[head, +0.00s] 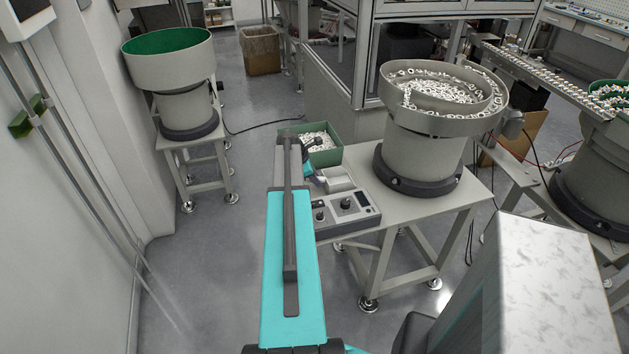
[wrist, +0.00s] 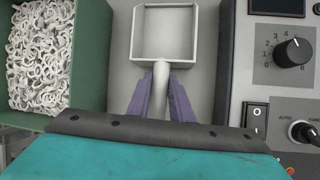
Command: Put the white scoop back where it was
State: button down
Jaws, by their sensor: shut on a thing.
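The white scoop (wrist: 164,36) has a square, empty pan and a short round handle. My gripper (wrist: 161,88) is shut on its handle, with one purple finger on each side. The pan points away from my gripper, over the pale table top between the green bin and the control box. I cannot tell whether the scoop touches the table. In the head view the scoop (head: 338,178) shows just right of my gripper (head: 318,182), which my arm partly hides.
A green bin (wrist: 92,62) of white ring-like parts stands close on the left. A control box (wrist: 237,60) with knobs stands close on the right. In the head view a bowl feeder (head: 425,150) full of white parts stands on the same table (head: 440,210), further right.

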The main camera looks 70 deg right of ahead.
jog(key=c, duration=1.6)
grip_release()
jog(key=shift+r, duration=0.1)
jog(key=shift+b+v, duration=1.1)
jog(key=shift+v, duration=4.9)
jog(key=shift+w+a, duration=0.1)
